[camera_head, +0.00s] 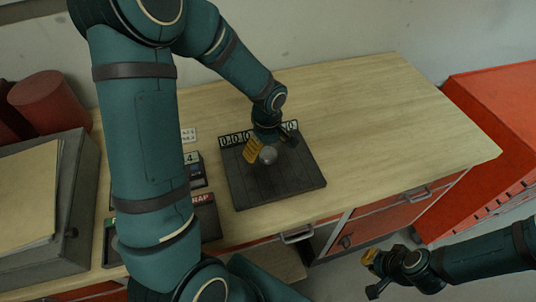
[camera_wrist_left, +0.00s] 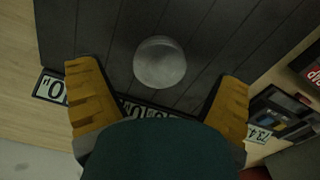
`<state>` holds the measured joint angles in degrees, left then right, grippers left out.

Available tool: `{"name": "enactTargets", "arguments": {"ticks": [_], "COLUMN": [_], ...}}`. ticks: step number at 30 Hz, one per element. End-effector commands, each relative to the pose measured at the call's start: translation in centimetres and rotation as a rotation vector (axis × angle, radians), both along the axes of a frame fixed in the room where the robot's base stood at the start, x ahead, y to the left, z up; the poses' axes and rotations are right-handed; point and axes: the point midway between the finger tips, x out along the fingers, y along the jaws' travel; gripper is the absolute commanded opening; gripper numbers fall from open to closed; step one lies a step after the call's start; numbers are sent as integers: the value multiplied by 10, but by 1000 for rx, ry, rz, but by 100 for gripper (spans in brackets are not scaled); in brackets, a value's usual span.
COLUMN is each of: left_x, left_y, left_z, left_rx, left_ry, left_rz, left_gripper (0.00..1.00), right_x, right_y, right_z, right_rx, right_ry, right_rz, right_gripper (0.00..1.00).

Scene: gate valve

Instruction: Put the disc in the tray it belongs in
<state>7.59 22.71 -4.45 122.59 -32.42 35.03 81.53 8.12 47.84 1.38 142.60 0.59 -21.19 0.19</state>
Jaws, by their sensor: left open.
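The disc (camera_head: 267,155) is a grey, round piece lying on a dark, grooved board (camera_head: 245,188). It also shows in the left wrist view (camera_wrist_left: 160,63). My left gripper (camera_head: 270,146) is over the board at the disc. In the left wrist view its yellow-padded fingers (camera_wrist_left: 160,76) are spread, with the disc between and slightly beyond them; no grip shows. Trays stand left of the board, partly hidden by my left arm: one labelled 4 (camera_head: 196,172) and one with a red label ending in "RAP" (camera_head: 206,217). My right gripper (camera_head: 372,273) is open and empty, off the bench's front.
Label plates (camera_head: 232,140) with characters line the board's back edge. A small white card (camera_head: 188,135) lies behind the trays. A grey box (camera_head: 75,205) stands far left. The wooden bench (camera_head: 400,120) is clear to the right; a red cabinet (camera_head: 510,110) stands beyond.

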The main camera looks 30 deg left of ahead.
Motion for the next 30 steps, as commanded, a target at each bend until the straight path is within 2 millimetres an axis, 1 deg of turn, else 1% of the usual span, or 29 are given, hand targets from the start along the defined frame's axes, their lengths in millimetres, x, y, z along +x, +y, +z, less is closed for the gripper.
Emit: {"name": "enactTargets", "arguments": {"ticks": [1, 4, 7, 12, 13, 14, 15, 17, 18, 20, 27, 30], "left_x": [0, 0, 0, 0, 0, 0, 0, 0, 0, 0, 1, 1], "left_y": [0, 0, 0, 0, 0, 0, 0, 0, 0, 0, 0, 0], "left_z": [-8, -17, -20, -20, -20, -20, -20, -20, -20, -20, -19, -13], "left_rx": [-1, 0, 0, 0, 0, 0, 0, 0, 0, 0, 0, 1], "left_ry": [4, 1, -1, -1, -1, -1, -1, -1, -1, -1, -2, -4], "left_rz": [0, -1, 0, 0, 0, 0, 0, 0, 0, 0, 0, 0], "left_gripper": [92, 92, 92, 92, 90, 80, 66, 45, 31, 10, 9, 9], "right_x": [0, 0, 0, 0, 0, 0, 0, 0, 0, 0, 0, 0], "right_y": [0, 0, 0, 0, 0, 0, 0, 0, 0, 0, 0, 0], "right_z": [-1, -1, -2, -1, -1, -1, -1, -1, -1, -1, -1, -1], "right_rx": [0, 0, 0, 0, 0, 0, 0, 0, 0, 0, 0, 0], "right_ry": [0, 0, 0, 0, 0, 0, 0, 0, 0, 0, 0, 0], "right_rz": [0, 0, 0, 0, 0, 0, 0, 0, 0, 0, 0, 0], "right_gripper": [0, 0, 0, 0, 0, 0, 0, 0, 0, 0, 0, 0]}}
